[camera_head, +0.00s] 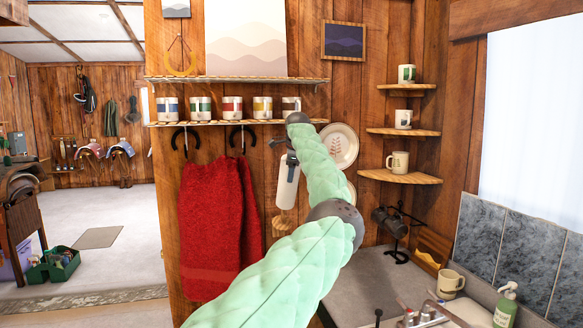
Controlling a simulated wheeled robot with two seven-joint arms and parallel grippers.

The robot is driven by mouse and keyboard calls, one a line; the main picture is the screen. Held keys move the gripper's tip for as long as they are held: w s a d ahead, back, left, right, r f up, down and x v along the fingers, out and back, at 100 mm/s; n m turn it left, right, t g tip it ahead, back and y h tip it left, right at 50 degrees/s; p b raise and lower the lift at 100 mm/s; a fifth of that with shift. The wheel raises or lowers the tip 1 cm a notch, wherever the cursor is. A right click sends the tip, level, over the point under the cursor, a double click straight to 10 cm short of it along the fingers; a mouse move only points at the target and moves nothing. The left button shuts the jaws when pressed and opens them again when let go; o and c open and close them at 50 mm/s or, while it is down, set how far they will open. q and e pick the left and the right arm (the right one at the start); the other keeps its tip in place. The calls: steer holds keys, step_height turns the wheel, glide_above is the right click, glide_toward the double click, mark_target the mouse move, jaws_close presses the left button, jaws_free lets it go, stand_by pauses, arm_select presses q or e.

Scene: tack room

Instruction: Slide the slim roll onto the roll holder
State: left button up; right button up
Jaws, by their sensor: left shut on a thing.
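The slim white roll (287,188) hangs upright in front of the wood wall, to the right of the red towel. My left gripper (291,158) is shut on its upper end, and my green-sleeved arm reaches up to it from below. A small wooden piece (284,223), which looks like part of the roll holder, shows on the wall just below the roll. I cannot tell whether the roll touches it or is around any part of it. My right gripper is out of view.
A red towel (212,225) hangs on dark hooks close to the left. Above is a shelf (225,123) with several mugs. Plates (340,146) and corner shelves (400,176) are to the right. The counter below holds a dark mug rack (396,228), a mug (449,284) and a soap bottle (505,308).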

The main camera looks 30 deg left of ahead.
arm_select(q)
steer(key=shift+x, duration=4.55)
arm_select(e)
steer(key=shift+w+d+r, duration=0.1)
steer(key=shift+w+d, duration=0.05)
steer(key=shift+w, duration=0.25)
arm_select(q)
steer(key=o, duration=1.4)
steer(key=shift+c, duration=0.2)
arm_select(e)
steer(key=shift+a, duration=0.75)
